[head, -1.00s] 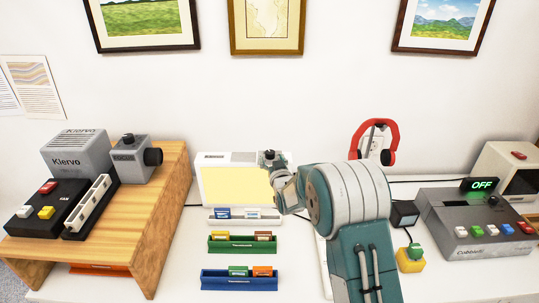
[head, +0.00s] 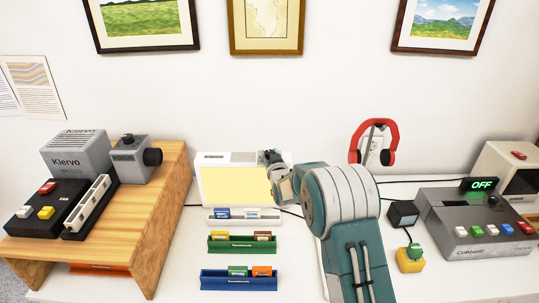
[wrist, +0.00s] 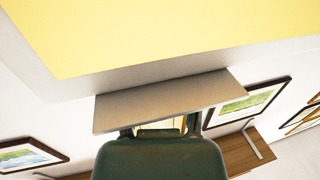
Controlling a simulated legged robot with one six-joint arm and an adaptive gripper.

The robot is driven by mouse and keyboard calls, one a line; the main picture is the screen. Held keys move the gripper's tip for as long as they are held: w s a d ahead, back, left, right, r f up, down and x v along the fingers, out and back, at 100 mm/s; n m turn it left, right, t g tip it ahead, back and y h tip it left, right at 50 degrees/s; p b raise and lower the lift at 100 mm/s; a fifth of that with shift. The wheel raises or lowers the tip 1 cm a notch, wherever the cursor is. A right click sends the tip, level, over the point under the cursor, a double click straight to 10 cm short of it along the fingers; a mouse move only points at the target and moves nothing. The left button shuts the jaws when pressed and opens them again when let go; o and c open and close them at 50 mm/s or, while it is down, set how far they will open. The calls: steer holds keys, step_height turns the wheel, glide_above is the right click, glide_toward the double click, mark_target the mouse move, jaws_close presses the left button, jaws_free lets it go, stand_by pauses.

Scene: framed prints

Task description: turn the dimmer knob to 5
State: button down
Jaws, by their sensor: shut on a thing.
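The light panel (head: 228,186) has a pale yellow face in a white frame and stands on the table behind the coloured trays. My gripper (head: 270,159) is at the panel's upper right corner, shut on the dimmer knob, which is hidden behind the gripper. No number or pointer of the knob can be read. In the wrist view the yellow panel face (wrist: 170,30) fills the top, a grey-beige flat slab (wrist: 168,100) lies across the middle, and my dark green gripper (wrist: 160,132) shows below it.
White, green (head: 242,245) and blue (head: 238,281) trays with small blocks stand in front of the panel. A wooden stand (head: 160,210) with grey devices is at left. Red headphones (head: 361,130), a yellow button box (head: 409,262) and a grey console (head: 478,240) reading OFF are at right.

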steer(key=shift+a+h, duration=0.1)
steer(key=shift+h, duration=0.2)
steer(key=shift+r+m+h, duration=0.1)
steer(key=shift+m+h, duration=2.2)
steer(key=shift+h, duration=0.9)
steer(key=shift+c, duration=1.3)
jaws_free()
steer(key=shift+s, duration=0.1)
steer(key=s+a, duration=0.2)
steer(key=s, duration=0.9)
steer(key=shift+s, duration=0.3)
steer(key=shift+a, duration=0.1)
